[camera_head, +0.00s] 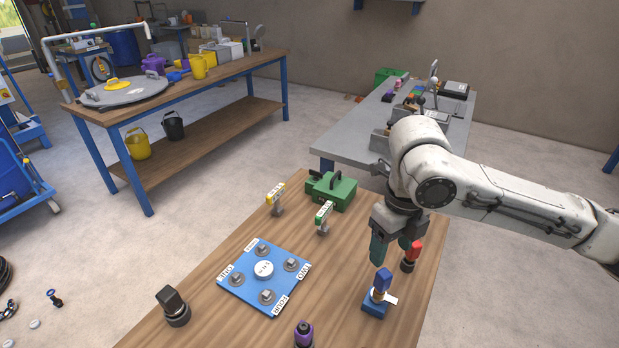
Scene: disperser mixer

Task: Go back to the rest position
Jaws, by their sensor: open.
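My gripper (391,243) hangs at the end of my white arm over the right part of the near wooden table (222,248). It points down, and its green-tipped fingers are apart with nothing seen between them. Just below it stands a blue-handled item on a blue base (376,297). A red-topped black item (411,256) stands close beside the fingers on the right. I cannot tell from this view whether the fingers touch either one.
A blue plate with several labelled knobs (243,269) lies mid-table. A grey bench (345,137) is behind.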

